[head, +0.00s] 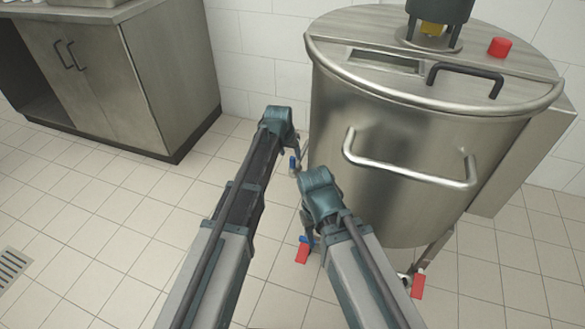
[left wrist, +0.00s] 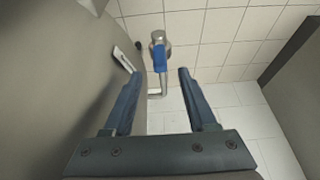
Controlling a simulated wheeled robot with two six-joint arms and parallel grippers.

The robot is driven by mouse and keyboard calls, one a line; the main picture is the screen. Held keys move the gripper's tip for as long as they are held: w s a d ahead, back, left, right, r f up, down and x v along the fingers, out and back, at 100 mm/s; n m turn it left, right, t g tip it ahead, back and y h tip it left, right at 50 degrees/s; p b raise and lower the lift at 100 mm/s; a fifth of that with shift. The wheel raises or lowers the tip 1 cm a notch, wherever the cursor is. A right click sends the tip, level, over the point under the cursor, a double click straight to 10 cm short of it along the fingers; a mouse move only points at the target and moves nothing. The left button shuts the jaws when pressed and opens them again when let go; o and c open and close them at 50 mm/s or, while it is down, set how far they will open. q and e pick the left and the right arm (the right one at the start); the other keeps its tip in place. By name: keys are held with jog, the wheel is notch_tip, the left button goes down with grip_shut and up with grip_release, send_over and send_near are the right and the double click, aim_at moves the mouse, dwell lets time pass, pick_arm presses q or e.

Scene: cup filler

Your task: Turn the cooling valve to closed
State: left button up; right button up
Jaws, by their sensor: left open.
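A valve with a blue handle (left wrist: 160,57) shows in the left wrist view on a metal pipe beside the vessel wall; the handle points along the pipe towards my gripper. My left gripper (left wrist: 157,76) is open, its two fingers on either side of the handle's line, and I see no contact. In the head view the blue handle (head: 292,163) shows just below my left gripper (head: 296,148), at the vessel's left side. My right gripper (head: 306,216) hangs near the vessel's front left; its fingers are mostly hidden by its wrist.
The large steel vessel (head: 330,120) has a front handle bar (head: 410,178). A steel cabinet (head: 165,80) stands at the left, with open floor between.

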aim_at(292, 159)
pick_arm(q)
jog(key=b+x, duration=0.5)
jog(key=x, duration=0.2)
jog(key=shift+f+b, duration=0.2)
jog(key=shift+b, duration=0.2)
jog(key=shift+w, duration=0.1)
grip_shut()
dwell(0.9)
